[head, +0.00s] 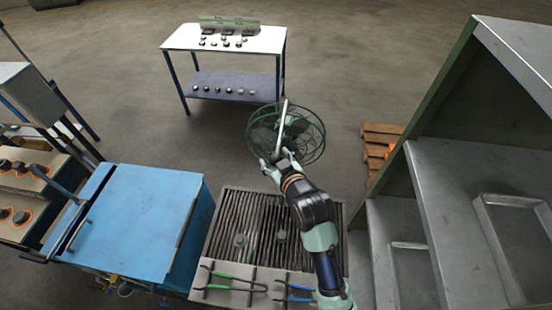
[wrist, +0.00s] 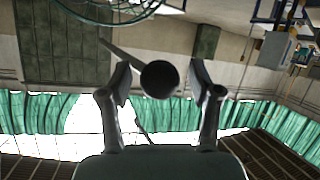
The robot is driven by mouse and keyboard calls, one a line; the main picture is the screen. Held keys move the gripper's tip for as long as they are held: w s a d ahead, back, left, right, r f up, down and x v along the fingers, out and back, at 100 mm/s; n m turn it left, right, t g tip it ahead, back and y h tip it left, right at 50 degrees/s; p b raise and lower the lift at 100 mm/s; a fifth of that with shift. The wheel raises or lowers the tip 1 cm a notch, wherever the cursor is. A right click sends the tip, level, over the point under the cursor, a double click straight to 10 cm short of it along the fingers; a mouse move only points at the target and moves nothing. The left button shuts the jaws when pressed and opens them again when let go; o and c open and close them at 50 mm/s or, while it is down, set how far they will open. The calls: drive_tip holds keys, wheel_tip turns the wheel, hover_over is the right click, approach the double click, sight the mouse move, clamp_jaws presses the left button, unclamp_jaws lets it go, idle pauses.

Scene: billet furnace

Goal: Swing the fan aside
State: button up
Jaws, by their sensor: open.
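The fan (head: 308,134) has a round green wire cage and stands beyond the grate in the head view. Part of its cage (wrist: 95,14) crosses the top left of the wrist view. A pale rod (head: 284,122) shows in front of the cage and runs down to my gripper (head: 279,157). In the wrist view, a dark round knob (wrist: 160,79) shows between the two fingers of my gripper (wrist: 163,76), with a thin rod running up and left behind it. The fingers are apart, with small gaps beside the knob. Whether the knob is within their depth is unclear.
A slatted grate (head: 235,215) lies below my arm, with green- and blue-handled tongs (head: 232,282) at its front. A blue box (head: 140,215) stands left, grey shelving with trays (head: 450,220) right. A white-topped table (head: 225,38) stands behind; open floor surrounds it.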

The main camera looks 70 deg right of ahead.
clamp_jaws()
